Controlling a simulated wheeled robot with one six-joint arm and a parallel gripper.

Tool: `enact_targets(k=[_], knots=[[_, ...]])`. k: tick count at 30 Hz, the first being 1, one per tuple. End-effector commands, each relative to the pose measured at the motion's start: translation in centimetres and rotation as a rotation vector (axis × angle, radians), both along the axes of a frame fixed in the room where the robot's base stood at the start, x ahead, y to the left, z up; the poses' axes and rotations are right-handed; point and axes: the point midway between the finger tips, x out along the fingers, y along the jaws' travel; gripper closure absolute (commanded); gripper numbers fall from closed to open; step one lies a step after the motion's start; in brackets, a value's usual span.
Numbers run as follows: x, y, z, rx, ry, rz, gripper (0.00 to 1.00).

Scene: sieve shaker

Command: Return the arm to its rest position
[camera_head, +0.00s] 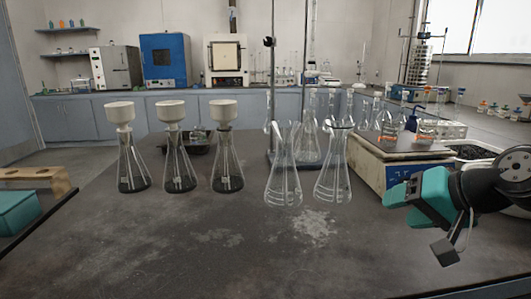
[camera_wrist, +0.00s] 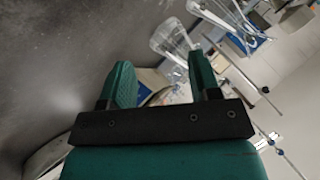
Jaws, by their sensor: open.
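My gripper (camera_head: 395,196) reaches in from the right edge in the head view, above the right front of the dark bench (camera_head: 130,240). Its green fingers are apart and nothing is between them. In the wrist view my gripper (camera_wrist: 158,82) also shows two green fingers spread with an empty gap. The gripper is to the right of the two clear conical flasks (camera_head: 333,178) and just in front of the white balance-like device (camera_head: 385,170). I cannot tell the exact gap to that device.
Several flasks (camera_head: 179,172) with white funnels stand upright at the left of the bench. A dark stand (camera_head: 272,95) rises behind the clear flasks. A sieve stack (camera_head: 420,65) stands at the back right. The front middle of the bench is clear.

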Motion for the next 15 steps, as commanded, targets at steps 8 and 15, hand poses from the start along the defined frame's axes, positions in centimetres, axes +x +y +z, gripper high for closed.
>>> enact_targets(k=[8, 15], knots=[[-9.9, 10.5, -0.9, -0.262, 0.191, 0.615, 0.43], [-16.6, 12.6, -1.0, -0.43, 0.283, 0.942, 0.43]])
